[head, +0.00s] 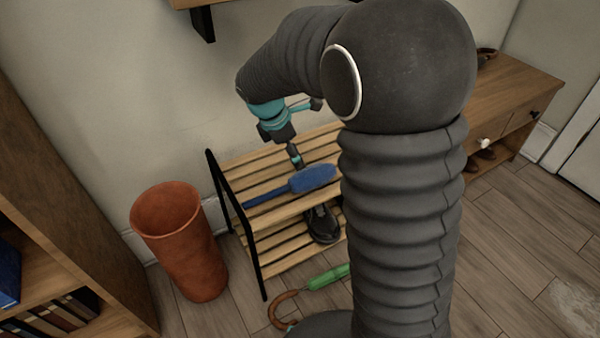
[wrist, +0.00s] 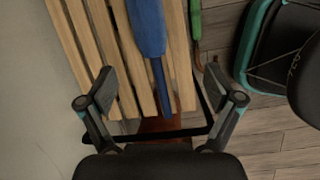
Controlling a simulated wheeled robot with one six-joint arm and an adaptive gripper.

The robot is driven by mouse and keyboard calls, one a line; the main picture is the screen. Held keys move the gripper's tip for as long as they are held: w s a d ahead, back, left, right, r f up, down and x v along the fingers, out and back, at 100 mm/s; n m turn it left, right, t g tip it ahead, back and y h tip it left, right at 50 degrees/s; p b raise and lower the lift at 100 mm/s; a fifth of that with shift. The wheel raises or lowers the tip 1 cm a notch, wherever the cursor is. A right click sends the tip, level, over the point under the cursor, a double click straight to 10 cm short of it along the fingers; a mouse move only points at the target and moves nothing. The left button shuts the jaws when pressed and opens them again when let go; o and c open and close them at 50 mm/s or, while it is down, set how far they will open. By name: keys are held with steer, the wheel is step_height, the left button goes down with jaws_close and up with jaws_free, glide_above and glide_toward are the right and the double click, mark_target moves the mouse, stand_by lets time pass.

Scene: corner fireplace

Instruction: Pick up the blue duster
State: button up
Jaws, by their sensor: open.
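The blue duster (head: 312,179) lies on the top shelf of a slatted wooden rack (head: 290,209), its fluffy head to the right and its thin handle to the left. In the wrist view the duster (wrist: 148,28) points down the picture, with its handle between the fingers' lines and beyond them. My gripper (wrist: 160,88) is open and empty, its two fingers spread either side of the handle. In the head view my gripper (head: 295,155) hangs above the rack, just behind the duster. I cannot tell the exact height gap.
A black shoe (head: 322,223) sits on the lower shelf. A green umbrella (head: 328,277) with a curved handle lies on the floor in front. A terracotta bin (head: 180,240) stands left of the rack, beside a bookcase (head: 60,220). A wooden bench (head: 510,95) is at the right.

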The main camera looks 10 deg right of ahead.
mark_target(300, 175)
steer(key=w+f, duration=0.1)
steer(key=f, duration=0.2)
steer(key=w+d+f+n, duration=0.1)
steer(key=f, duration=0.3)
steer(key=w+d+f+n, duration=0.1)
steer(key=f, duration=0.2)
steer(key=shift+w+f+b, duration=0.15)
steer(key=shift+f+b, duration=0.05)
steer(key=shift+b, duration=0.2)
steer(key=shift+h, duration=0.3)
steer(key=shift+a+b+x, duration=0.15)
steer(key=shift+x, duration=1.2)
steer(key=shift+a+b+x, duration=0.1)
steer(key=shift+b+x, duration=0.05)
steer(key=shift+x, duration=1.2)
steer(key=shift+f, duration=0.1)
steer(key=c, duration=1.4)
